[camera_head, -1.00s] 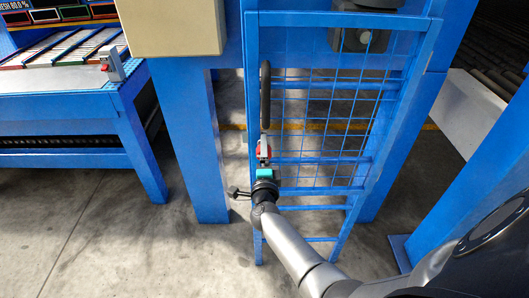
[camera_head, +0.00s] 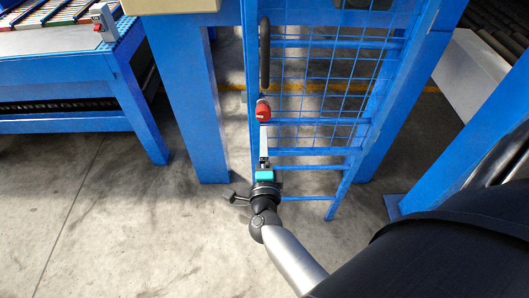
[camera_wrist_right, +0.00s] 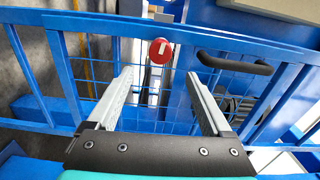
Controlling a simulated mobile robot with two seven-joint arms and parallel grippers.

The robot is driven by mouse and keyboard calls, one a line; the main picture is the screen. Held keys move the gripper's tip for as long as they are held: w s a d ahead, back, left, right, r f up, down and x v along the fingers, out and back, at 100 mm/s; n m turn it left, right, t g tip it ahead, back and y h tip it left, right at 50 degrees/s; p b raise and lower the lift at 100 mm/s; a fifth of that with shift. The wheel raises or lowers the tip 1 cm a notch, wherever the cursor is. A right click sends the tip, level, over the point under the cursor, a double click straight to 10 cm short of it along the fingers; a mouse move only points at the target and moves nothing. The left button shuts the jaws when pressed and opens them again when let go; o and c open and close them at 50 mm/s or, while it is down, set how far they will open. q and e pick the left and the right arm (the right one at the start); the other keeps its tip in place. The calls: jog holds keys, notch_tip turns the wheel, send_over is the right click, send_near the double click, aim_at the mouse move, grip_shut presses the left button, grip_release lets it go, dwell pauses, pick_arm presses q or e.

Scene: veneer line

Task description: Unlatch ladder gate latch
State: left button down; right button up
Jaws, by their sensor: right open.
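The blue ladder gate (camera_head: 310,122) with wire mesh stands ahead of me. Its red latch (camera_head: 263,110) sits on the gate's left upright, below a dark vertical handle (camera_head: 264,55). My right gripper (camera_head: 264,152) is nearer to me than the latch, just below it in the head view. In the right wrist view, the two pale fingers of the gripper (camera_wrist_right: 160,80) are spread with nothing between them. The round red latch (camera_wrist_right: 160,50) shows beyond the fingertips, roughly centred between them, and looks apart from them. My left gripper is not in view.
A thick blue post (camera_head: 190,100) stands left of the gate, and a blue table (camera_head: 70,70) further left. A blue beam (camera_head: 470,150) slants along the right. The concrete floor (camera_head: 130,230) in front is clear.

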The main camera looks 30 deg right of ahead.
jog(key=shift+v, duration=1.4)
jog(key=s+a+f+n+g+y+b, duration=0.1)
jog(key=s+a+f+n+g+y, duration=0.2)
jog(key=f+n, duration=0.5)
jog(key=s+a+f+n+g+y+b, duration=0.15)
jog(key=s+a+f+n+y, duration=0.3)
jog(key=f, duration=0.75)
jog(key=s+a+f+n+g+y+b, duration=0.1)
jog(key=s+a+f+n+y+b, duration=0.25)
jog(key=f, duration=0.55)
jog(key=s+d+f+n+g, duration=0.2)
jog(key=s+f+n+g, duration=0.1)
jog(key=s, duration=0.5)
jog(key=s+d+f+n+g+h, duration=0.1)
jog(key=s+d+f+n+g, duration=0.1)
jog(key=s+f+n, duration=0.2)
jog(key=s+d+f+n+g, duration=0.1)
jog(key=s+f+n+g, duration=0.2)
jog(key=s+f, duration=0.4)
jog(key=s, duration=0.6)
jog(key=shift+d+g, duration=0.35)
jog(key=shift+d, duration=0.05)
